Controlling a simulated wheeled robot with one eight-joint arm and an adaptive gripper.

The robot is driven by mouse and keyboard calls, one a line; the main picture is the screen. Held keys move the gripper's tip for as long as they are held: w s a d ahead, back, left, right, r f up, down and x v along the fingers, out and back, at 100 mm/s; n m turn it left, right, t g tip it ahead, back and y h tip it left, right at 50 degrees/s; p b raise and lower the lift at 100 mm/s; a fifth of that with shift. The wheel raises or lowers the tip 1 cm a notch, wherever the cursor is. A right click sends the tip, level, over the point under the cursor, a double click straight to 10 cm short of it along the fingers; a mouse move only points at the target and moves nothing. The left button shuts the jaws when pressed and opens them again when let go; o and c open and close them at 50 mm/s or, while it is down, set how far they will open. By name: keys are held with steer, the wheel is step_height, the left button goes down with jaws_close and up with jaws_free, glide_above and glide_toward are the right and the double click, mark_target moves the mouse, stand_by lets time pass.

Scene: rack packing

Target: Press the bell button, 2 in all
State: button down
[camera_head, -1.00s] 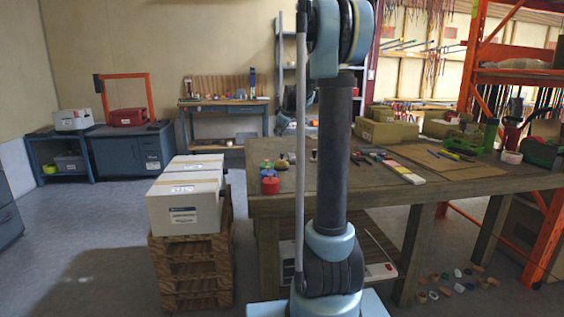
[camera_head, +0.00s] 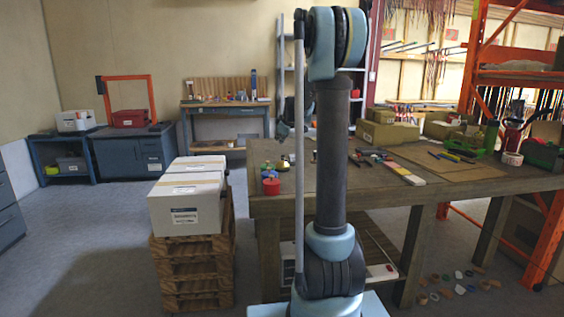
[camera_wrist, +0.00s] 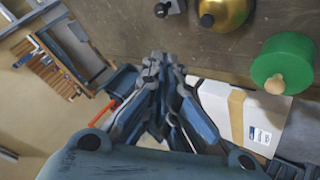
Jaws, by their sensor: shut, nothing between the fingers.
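The bell, a gold dome with a dark button on top (camera_wrist: 225,12), is at the top edge of the wrist view, partly cut off. It looks like the small gold item (camera_head: 283,166) at the left end of the workbench in the head view. My gripper (camera_wrist: 163,60) is shut and empty in the wrist view. Its fingertips appear below and left of the bell in the picture, with no visible contact. In the head view, my arm column hides part of the bench.
A green round piece with a wooden knob (camera_wrist: 285,62) stands beside the bell. A small black-based piece (camera_wrist: 170,7) is on its other side. A red piece (camera_head: 271,186) sits at the workbench's (camera_head: 440,190) left end. White boxes (camera_head: 187,203) stand on pallets left of the bench.

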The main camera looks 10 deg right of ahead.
steer(key=shift+f, duration=2.85)
steer(key=shift+f, duration=0.1)
steer(key=shift+f, duration=0.2)
steer(key=shift+f, duration=0.45)
steer(key=shift+r, duration=0.15)
stand_by(0.3)
steer(key=shift+r, duration=0.7)
step_height(320, 180, up, 5)
stand_by(0.6)
